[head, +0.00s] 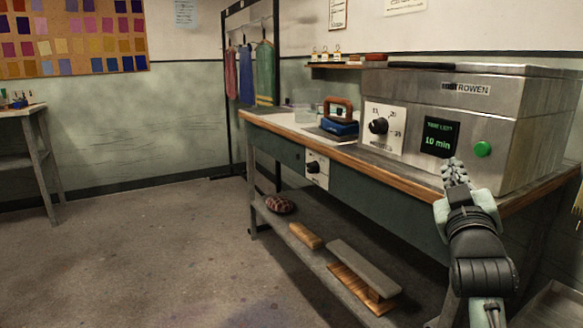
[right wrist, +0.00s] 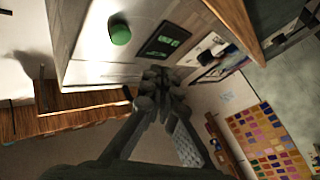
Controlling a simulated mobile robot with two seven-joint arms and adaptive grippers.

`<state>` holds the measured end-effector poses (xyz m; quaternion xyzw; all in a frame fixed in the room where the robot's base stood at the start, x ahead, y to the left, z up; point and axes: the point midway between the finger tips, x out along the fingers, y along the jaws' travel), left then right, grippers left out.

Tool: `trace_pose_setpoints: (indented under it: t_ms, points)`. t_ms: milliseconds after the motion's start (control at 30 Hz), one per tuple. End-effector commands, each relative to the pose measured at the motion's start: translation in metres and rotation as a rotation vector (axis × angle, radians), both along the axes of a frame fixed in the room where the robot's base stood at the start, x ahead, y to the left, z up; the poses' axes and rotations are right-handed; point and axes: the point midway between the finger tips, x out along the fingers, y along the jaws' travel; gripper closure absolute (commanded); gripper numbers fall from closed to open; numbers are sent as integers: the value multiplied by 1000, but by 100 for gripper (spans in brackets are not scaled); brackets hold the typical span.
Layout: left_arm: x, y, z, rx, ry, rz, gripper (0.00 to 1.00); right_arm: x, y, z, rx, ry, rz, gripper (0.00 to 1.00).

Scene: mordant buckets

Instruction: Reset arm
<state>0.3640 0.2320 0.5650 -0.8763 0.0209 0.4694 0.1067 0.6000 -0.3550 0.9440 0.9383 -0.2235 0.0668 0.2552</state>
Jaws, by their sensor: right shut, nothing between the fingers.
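My right gripper (head: 456,172) is in the head view at the right, in front of the metal machine (head: 535,115) on the bench. Its fingers are shut with nothing between them, and they point up toward the machine's display (head: 441,137), which reads 10 min. In the right wrist view the shut fingers (right wrist: 160,80) show in the middle, near the green button (right wrist: 120,33) and the dark display (right wrist: 163,40). I cannot tell whether they touch the machine. My left gripper is in neither view.
The bench (head: 345,153) has a wooden edge and a lower shelf (head: 320,267) with wooden pieces. A blue-based object with a brown handle (head: 339,117) stands by the dial panel (head: 384,128). Aprons (head: 246,75) hang behind. The floor (head: 150,250) at left is clear.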

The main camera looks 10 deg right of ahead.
Motion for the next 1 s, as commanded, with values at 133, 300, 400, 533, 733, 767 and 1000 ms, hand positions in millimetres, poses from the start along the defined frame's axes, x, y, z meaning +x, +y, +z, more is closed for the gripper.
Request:
trace_pose_setpoints:
  t_ms: [133,300,400,533,733,767,1000]
  points:
    - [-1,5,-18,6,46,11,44,8,11,-84,75,201,47,100]
    - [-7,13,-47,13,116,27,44,-12,30,-213,200,504,92,100]
    - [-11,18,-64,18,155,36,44,-40,42,-284,270,680,101,100]
    - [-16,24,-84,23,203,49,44,-95,56,-367,359,906,98,100]
    - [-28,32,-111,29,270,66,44,-195,74,-461,471,1214,65,100]
    - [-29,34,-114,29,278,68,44,-208,76,-471,483,1250,60,100]
    - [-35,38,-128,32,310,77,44,-269,85,-506,536,1404,29,100]
